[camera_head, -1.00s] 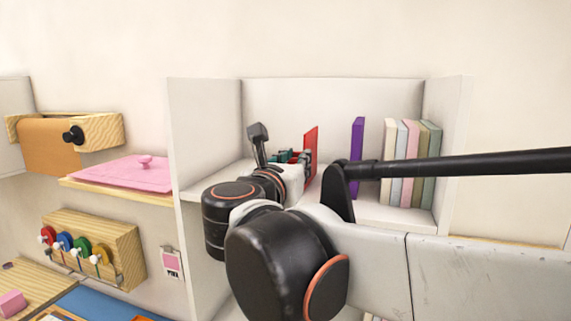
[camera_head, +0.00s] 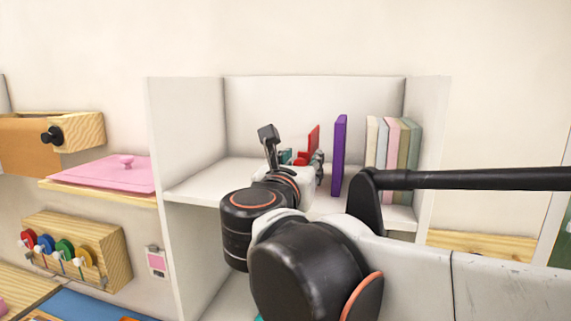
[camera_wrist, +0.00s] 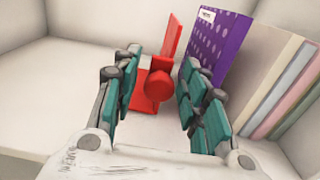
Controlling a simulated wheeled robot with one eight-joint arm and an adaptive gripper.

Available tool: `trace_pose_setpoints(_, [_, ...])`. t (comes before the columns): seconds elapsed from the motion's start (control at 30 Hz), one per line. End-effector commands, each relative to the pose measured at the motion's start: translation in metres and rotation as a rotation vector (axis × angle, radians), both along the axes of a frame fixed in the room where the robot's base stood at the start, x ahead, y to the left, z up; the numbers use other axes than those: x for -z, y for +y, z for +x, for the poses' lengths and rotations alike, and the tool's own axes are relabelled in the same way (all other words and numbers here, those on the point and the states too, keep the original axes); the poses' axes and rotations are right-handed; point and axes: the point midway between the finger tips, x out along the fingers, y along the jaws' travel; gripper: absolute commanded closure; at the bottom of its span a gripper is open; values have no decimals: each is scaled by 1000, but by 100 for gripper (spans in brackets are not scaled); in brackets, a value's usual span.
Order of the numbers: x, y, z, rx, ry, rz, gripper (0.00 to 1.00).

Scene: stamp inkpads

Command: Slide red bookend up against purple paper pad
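The red bookend (camera_head: 314,138) stands upright on the upper shelf, left of the upright purple paper pad (camera_head: 339,155). A gap shows between them. In the wrist view the bookend's red base and round knob (camera_wrist: 158,86) lie between the teal fingers of my gripper (camera_wrist: 162,62). The fingers are spread, one on each side of the knob; the left one is close to the base, and contact is unclear. The right finger is near the front edge of the purple pad (camera_wrist: 219,45). In the head view my gripper (camera_head: 303,160) partly hides the bookend's lower part.
Several pale books (camera_head: 392,158) stand right of the purple pad. The white shelf unit (camera_head: 190,182) has side walls and a back wall; its upper shelf is clear at the left. A pink lidded board (camera_head: 105,175) and a wooden knob rack (camera_head: 75,248) are further left.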

Motion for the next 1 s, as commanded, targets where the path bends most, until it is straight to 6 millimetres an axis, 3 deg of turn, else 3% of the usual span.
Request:
trace_pose_setpoints(0.37, [0,2,-4,-1,0,0,58])
trace_pose_setpoints(1.0, [0,37,-98,-3,0,0,58])
